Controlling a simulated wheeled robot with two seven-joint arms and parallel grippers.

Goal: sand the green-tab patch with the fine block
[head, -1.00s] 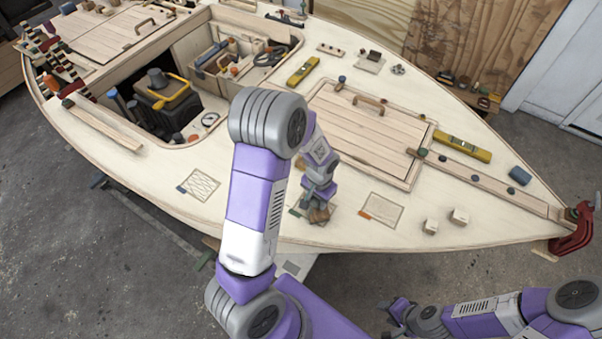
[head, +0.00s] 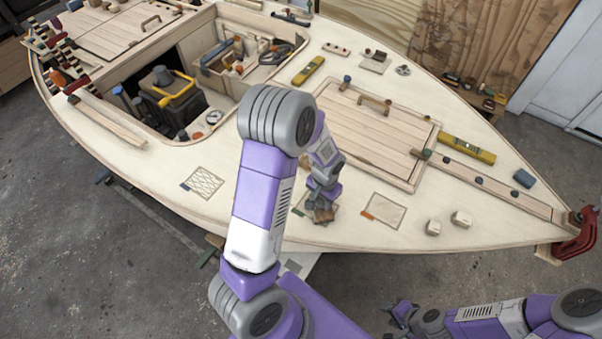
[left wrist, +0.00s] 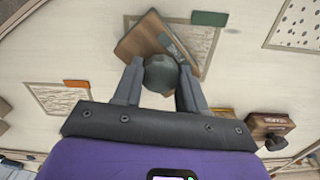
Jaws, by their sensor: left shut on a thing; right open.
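My left gripper (head: 323,198) is shut on the grey knob (left wrist: 160,74) of a brown sanding block (left wrist: 138,40). The block also shows in the head view (head: 324,215). In the left wrist view it covers the left part of the green-tab patch (left wrist: 193,40), whose green tab (left wrist: 209,18) shows at the top. The block sits turned at an angle to the patch outline; whether it touches the surface I cannot tell. In the head view my arm and gripper hide much of this patch. My right gripper (head: 394,312) is open and empty, low and off the hull.
An orange-tab patch (head: 385,209) lies to the right and a hatched patch (head: 203,183) to the left. Two pale blocks (head: 461,219) stand further right. A hatch with a handle (head: 374,103), yellow levels (head: 467,149) and an open cockpit with a tool box (head: 172,95) lie beyond.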

